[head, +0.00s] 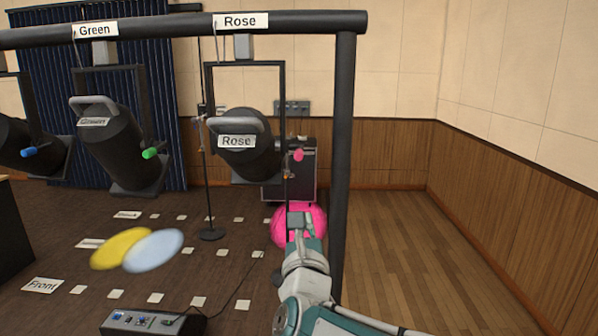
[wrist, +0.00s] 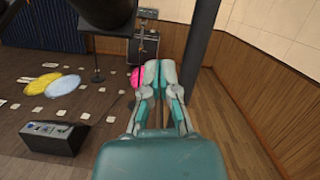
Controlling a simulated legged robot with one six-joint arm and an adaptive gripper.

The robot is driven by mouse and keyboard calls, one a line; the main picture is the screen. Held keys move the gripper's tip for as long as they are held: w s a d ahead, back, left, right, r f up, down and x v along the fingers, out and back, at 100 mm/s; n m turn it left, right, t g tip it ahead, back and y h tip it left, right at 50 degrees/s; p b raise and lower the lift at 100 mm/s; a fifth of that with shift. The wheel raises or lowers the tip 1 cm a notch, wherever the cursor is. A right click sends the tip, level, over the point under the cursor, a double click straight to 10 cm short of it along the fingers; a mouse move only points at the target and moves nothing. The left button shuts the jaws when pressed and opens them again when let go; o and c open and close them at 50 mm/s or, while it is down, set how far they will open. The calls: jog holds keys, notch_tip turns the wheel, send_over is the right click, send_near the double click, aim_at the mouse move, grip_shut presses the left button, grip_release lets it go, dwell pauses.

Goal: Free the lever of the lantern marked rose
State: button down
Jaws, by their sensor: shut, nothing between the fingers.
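The lantern marked Rose (head: 245,155) is a black can with a grey handle, hanging in a dark yoke (head: 282,95) from the overhead bar. Its name shows on a tag above it and on its body. A pink knob (head: 298,155) sits at its right side, by the yoke's right arm. A small orange spot shows just below the knob. My gripper (head: 299,218) is below the knob, apart from it in the picture, and empty. In the wrist view my gripper (wrist: 159,68) has its fingers together. The knob does not show clearly there.
A dark upright post (head: 345,170) stands just right of my gripper. The Green lantern (head: 125,150) hangs to the left. A black control box (head: 152,322) is on the floor. Yellow, blue and pink light patches lie beyond. The wooden floor at right is clear.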

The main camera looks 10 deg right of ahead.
jog(key=w+d+r, duration=0.1)
jog(key=w+r, duration=0.5)
jog(key=w, duration=0.3)
jog(key=shift+w+r, duration=0.15)
jog(key=shift+w, duration=0.2)
jog(key=shift+d, duration=0.2)
